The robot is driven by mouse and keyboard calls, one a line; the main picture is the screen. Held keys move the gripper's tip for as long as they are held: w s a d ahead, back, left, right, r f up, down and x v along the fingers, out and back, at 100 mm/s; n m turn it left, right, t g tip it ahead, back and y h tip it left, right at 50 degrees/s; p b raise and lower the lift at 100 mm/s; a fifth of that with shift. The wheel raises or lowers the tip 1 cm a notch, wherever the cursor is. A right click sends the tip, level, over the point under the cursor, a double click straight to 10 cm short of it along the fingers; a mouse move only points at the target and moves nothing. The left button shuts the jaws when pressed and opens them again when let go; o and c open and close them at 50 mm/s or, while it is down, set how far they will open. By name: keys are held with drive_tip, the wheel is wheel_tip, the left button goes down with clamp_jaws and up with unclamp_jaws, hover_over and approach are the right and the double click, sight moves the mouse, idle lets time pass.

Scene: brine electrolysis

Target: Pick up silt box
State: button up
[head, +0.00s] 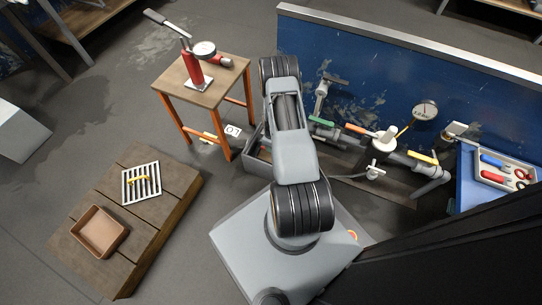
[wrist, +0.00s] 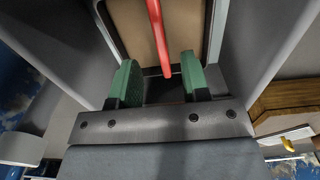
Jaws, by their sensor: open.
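The silt box appears to be the tan-floored box with pale rims (wrist: 180,35) at the top of the wrist view. A red bar handle (wrist: 158,40) crosses it and reaches down between my fingers. My gripper (wrist: 158,75) is open, with one green finger on each side of the handle's end. I cannot tell whether either finger touches it. The box seems to sit within a grey trough (head: 259,164), which shows beside my arm in the head view. My arm hides most of the trough and my gripper there.
A wooden platform (head: 180,190) at left holds a slotted grate (head: 141,182) and an empty brown tray (head: 99,231). An orange-legged table (head: 222,92) with a red hand pump (head: 193,70) stands close behind the trough. Pipes and valves (head: 385,140) run to the right.

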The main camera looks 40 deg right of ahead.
drive_tip(key=shift+a+f+b, duration=0.1)
drive_tip(key=shift+f+b, duration=1.65)
drive_tip(key=shift+f, duration=0.95)
drive_tip(key=shift+r, duration=0.1)
clamp_jaws()
